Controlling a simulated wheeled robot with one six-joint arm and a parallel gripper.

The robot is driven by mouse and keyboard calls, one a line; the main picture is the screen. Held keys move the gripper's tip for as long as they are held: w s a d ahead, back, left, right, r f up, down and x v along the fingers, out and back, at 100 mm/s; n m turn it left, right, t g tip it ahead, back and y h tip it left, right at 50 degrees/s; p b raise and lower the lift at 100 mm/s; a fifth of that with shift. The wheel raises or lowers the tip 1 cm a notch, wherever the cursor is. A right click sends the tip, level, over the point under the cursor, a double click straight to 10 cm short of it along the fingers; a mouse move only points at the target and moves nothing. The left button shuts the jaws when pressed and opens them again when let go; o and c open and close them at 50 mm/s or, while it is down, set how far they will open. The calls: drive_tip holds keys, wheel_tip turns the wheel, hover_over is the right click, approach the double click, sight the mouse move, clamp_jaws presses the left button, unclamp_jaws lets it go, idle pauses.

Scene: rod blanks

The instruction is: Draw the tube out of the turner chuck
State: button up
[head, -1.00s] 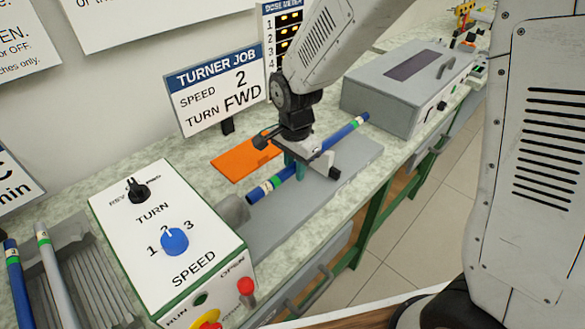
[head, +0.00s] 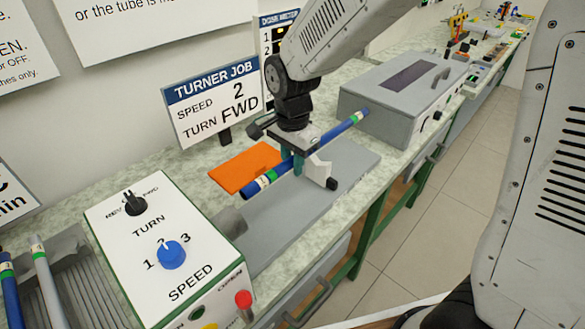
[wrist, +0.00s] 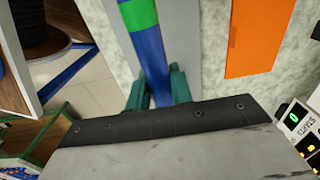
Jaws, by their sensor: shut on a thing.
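The blue tube (head: 330,136) with green and white bands is held at mid-length by my gripper (head: 293,165), above the grey bed of the turner. Its banded lower-left end (head: 257,185) is free and stands apart from the grey chuck (head: 231,219) on the side of the control box. In the wrist view the tube (wrist: 148,52) runs between the two teal fingers (wrist: 157,88), which are shut on it. A green band shows ahead of the fingers.
The turner's control box (head: 165,245) has a blue speed knob at 2. An orange mat (head: 245,168) lies behind the tube. A grey lidded box (head: 400,95) stands beyond its far end. A ribbed rack (head: 75,275) with a blue and a grey tube is at left.

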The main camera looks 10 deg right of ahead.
drive_tip(key=shift+r, duration=1.9)
